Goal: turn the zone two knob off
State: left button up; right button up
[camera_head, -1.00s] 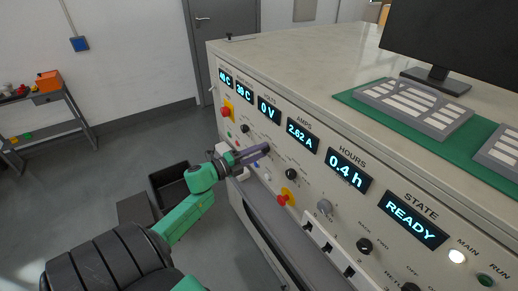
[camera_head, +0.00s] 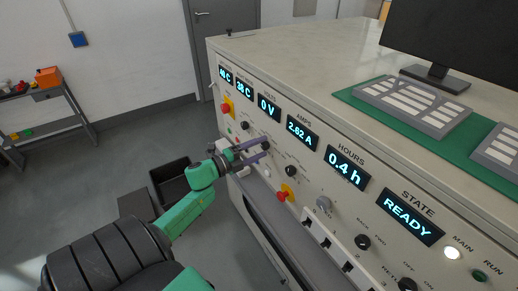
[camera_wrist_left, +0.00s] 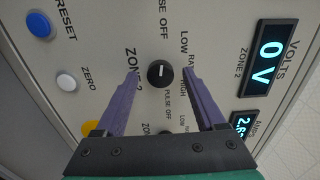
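The zone two knob (camera_wrist_left: 160,73) is a round black knob with a light mark, on the cream panel beside the ZONE 2 lettering. I cannot tell which setting the mark points to. My left gripper (camera_wrist_left: 158,73) is open, with one purple finger on each side of the knob; a gap shows on both sides. In the head view my left gripper (camera_head: 267,148) reaches the panel from the left, below the volts display (camera_head: 268,107), which reads 0 V. My right gripper is not in view.
Another black knob (camera_head: 245,125) and a red button (camera_head: 226,108) sit left of the gripper. A further black knob (camera_head: 290,170) and a red button (camera_head: 285,196) lie to its right. A grey ledge (camera_head: 262,205) runs below the panel.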

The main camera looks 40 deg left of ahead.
pick_arm(q)
jog(key=shift+s, duration=0.1)
jog(key=shift+s+a+f, duration=0.1)
jog(key=shift+s+a, duration=0.05)
jog(key=shift+s, duration=0.2)
jog(key=b+v, duration=0.2)
jog(key=v, duration=1.1)
jog(key=shift+s, duration=0.3)
